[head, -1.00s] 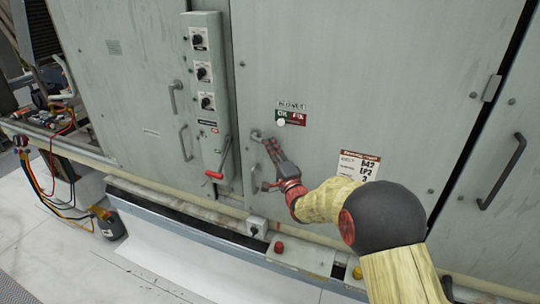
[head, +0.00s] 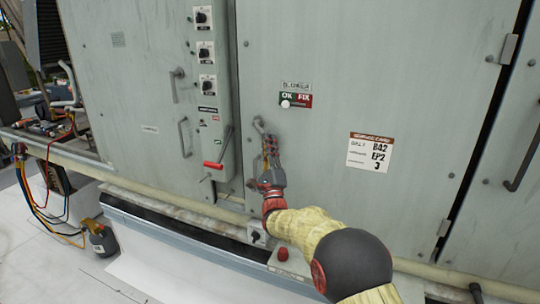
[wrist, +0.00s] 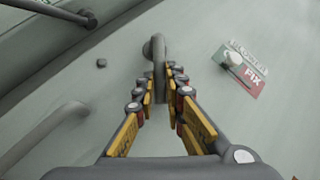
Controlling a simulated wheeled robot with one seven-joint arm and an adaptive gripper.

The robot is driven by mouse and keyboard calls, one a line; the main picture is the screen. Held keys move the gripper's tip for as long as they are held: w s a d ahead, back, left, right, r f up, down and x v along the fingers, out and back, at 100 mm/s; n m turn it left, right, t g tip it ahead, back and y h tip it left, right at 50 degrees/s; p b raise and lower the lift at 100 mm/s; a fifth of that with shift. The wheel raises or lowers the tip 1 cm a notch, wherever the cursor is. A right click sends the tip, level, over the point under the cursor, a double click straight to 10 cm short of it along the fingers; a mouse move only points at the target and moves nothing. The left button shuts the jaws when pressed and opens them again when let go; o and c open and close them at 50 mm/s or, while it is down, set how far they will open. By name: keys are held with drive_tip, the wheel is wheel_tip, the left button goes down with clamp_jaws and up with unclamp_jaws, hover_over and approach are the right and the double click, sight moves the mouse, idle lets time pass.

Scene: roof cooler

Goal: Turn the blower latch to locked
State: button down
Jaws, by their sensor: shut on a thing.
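The blower latch (head: 259,126) is a small grey lever on the cabinet door, below the blower label (head: 296,86). In the wrist view the latch (wrist: 156,50) has a rounded pivot end, and its bar runs down between my fingertips. My gripper (head: 269,145) points up along the door and is shut on the latch bar. In the wrist view my gripper (wrist: 160,85) has a finger on each side of the bar.
A switch box (head: 208,100) with several knobs and a red-handled lever (head: 212,165) stands left of my gripper. A service card (head: 369,153) is on the door to the right. A pipe and ledge with a red button (head: 282,254) run below.

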drive_tip(key=shift+w+a+f+m+g+h+b, duration=0.15)
drive_tip(key=shift+w+a+f+m+h+b, duration=0.4)
drive_tip(key=shift+m+h, duration=2.45)
drive_tip(key=shift+w+a+f+m+g+h+b, duration=0.2)
drive_tip(key=shift+a+m+h+b, duration=0.6)
drive_tip(key=shift+m+h, duration=2.2)
drive_tip(key=shift+w+a+f+m+g+h+b, duration=0.15)
drive_tip(key=shift+a+f+m+h+b, duration=0.6)
drive_tip(key=shift+m+h, duration=2.25)
drive_tip(key=shift+a+r+m+y+p, duration=0.3)
drive_tip(key=shift+m+p, duration=0.15)
drive_tip(key=shift+m, duration=0.05)
drive_tip(key=c, duration=1.8)
unclamp_jaws()
drive_tip(key=shift+r, duration=0.1)
drive_tip(key=shift+c, duration=0.2)
drive_tip(key=v, duration=1.2)
drive_tip(key=shift+a, duration=0.1)
